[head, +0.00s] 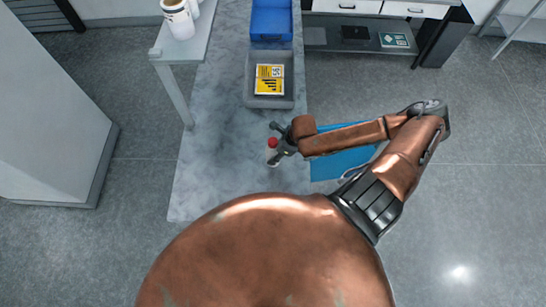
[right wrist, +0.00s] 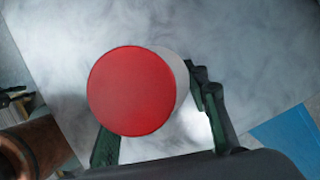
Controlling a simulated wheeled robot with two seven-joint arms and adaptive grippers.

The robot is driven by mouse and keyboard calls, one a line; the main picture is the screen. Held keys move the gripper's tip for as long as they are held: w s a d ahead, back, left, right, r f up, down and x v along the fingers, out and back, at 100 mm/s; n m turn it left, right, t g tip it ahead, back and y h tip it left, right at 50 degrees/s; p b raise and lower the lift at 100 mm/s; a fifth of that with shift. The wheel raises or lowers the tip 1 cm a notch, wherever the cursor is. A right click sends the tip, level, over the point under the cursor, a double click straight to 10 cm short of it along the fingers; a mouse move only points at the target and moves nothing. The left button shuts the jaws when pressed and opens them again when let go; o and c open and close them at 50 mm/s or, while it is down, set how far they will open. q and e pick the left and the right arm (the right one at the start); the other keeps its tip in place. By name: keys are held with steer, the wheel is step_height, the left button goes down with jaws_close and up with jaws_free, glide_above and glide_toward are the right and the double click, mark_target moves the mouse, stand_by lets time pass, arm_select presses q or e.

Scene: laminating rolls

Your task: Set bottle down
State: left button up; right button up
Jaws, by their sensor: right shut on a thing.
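A small bottle with a round red cap (head: 272,142) is at the right part of the grey marbled table in the head view. My right gripper (head: 278,147) comes in from the right and is shut on it. In the right wrist view the red cap (right wrist: 131,91) fills the middle, with a bit of the pale bottle body behind it. My right gripper's dark fingers (right wrist: 155,140) stand on both sides of the bottle. The bottle looks upright; I cannot tell whether its base touches the table. My left gripper is not in view.
A grey bin (head: 271,101) with yellow boxes (head: 269,79) stands farther back on the marbled table (head: 215,150), with a blue bin (head: 271,20) behind it. A white container (head: 179,22) stands on a side table at left. The table's left front is clear.

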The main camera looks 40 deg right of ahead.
steer(key=shift+w+a+f, duration=0.3)
steer(key=shift+w+f, duration=0.05)
steer(key=shift+w, duration=0.1)
steer(key=shift+s+f+p, duration=0.1)
steer(key=shift+f+p, duration=0.55)
steer(key=shift+f, duration=0.85)
steer(key=shift+f, duration=0.15)
steer(key=o, duration=1.6)
steer(key=b+v, duration=0.1)
steer(key=v, duration=1.1)
